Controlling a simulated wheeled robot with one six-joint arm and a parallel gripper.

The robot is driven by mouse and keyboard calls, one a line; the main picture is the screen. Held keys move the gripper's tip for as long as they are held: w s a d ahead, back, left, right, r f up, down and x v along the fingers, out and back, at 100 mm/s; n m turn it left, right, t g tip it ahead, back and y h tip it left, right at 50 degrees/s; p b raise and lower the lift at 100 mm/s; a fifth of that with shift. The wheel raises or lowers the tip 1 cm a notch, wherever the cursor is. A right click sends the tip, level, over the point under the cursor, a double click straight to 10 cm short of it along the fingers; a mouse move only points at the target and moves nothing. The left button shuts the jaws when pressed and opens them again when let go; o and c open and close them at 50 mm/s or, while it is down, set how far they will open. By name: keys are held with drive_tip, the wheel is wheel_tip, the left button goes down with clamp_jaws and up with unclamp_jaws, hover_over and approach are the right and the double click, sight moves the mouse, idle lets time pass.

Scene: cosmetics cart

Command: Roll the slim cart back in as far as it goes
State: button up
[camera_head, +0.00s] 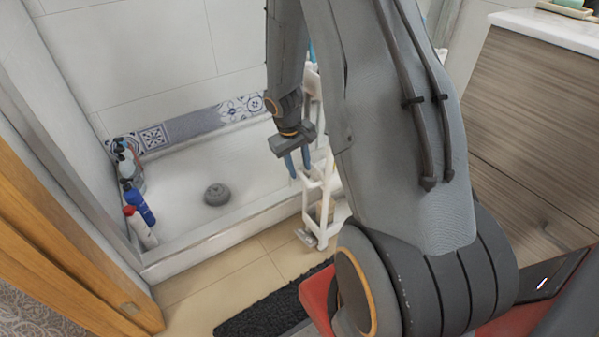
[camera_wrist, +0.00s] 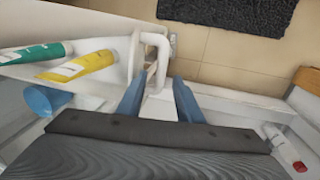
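The white slim cart (camera_head: 318,188) stands between the shower and the wood-grain cabinet, partly hidden behind my arm. In the wrist view, its white tray (camera_wrist: 105,70) holds a green tube (camera_wrist: 35,53), a yellow tube (camera_wrist: 78,66) and a blue cup (camera_wrist: 45,100). The cart's bent white handle (camera_wrist: 155,40) rises at the tray's end. My gripper (camera_head: 298,168) points down beside the cart. Its blue fingers (camera_wrist: 157,82) are apart, with white cart parts seen in the gap. I cannot tell whether either finger touches the handle.
A shower tray (camera_head: 185,185) with a raised rim lies left of the cart, with several bottles (camera_head: 138,205) in its left corner. A black mat (camera_head: 270,305) lies on the tile floor in front. The cabinet (camera_head: 530,130) stands on the right.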

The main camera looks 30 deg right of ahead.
drive_tip(key=shift+d+f, duration=0.2)
drive_tip(key=shift+f, duration=0.7)
clamp_jaws()
